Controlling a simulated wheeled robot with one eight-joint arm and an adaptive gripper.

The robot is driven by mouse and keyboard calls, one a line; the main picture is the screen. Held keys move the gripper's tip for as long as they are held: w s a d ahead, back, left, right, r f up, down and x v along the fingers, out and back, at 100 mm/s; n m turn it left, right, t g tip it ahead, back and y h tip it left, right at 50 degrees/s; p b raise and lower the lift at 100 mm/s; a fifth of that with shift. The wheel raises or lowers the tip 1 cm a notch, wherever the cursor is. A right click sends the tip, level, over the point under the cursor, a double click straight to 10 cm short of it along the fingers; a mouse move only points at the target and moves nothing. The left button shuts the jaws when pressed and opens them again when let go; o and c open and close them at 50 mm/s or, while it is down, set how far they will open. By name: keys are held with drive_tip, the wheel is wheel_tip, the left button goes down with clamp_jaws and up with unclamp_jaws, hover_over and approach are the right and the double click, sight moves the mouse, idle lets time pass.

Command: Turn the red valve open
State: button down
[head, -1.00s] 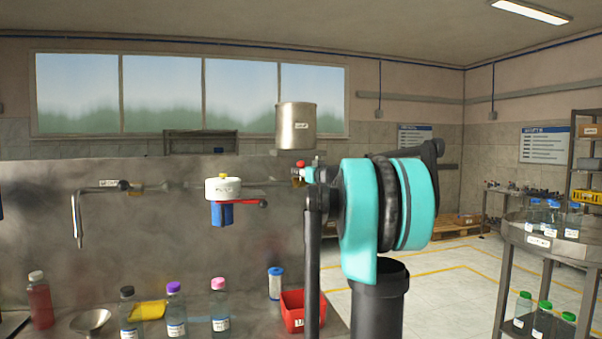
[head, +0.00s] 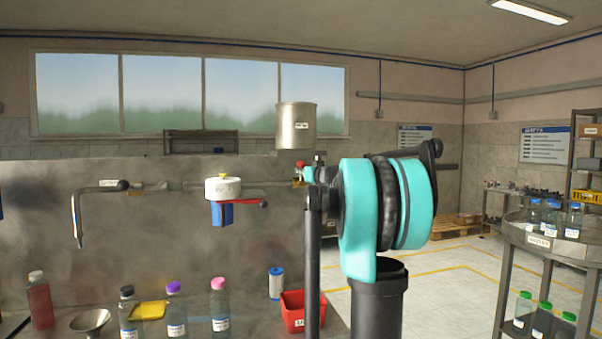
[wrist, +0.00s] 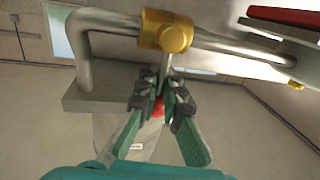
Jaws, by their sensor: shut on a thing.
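The red valve knob (wrist: 158,108) shows in the wrist view as a small red piece between my fingers, below a brass valve body (wrist: 166,30) on a metal pipe. My gripper (wrist: 162,84) is shut on it, with the green-grey fingers on either side and covering much of it. In the head view the red knob (head: 300,168) is a small red spot at the right end of the pipe. My teal arm hides most of the gripper there. The valve's exact angle is hard to tell.
A metal canister (head: 296,128) stands above the valve. A white-topped blue filter (head: 222,190) with a red handle hangs to the left. Several bottles, a funnel (head: 90,322) and a red bin (head: 294,312) sit on the bench below.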

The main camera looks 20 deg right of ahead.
drive_tip(key=shift+d+r, duration=0.15)
drive_tip(key=shift+d+f+m+t, duration=0.2)
drive_tip(key=shift+d+m, duration=0.3)
drive_tip(key=shift+m, duration=0.8)
drive_tip(key=shift+d+f+m+t, duration=0.1)
drive_tip(key=shift+d+m+t, duration=0.3)
drive_tip(key=shift+m, duration=0.9)
drive_tip(key=shift+d+f+m+t, duration=0.2)
drive_tip(key=shift+d+m, duration=0.35)
drive_tip(key=shift+m, duration=0.75)
drive_tip(key=c, duration=1.6)
unclamp_jaws()
drive_tip(key=shift+d, duration=0.1)
drive_tip(key=shift+c, duration=0.2)
drive_tip(key=shift+s, duration=0.15)
drive_tip(key=v, duration=1.1)
drive_tip(key=shift+s, duration=0.4)
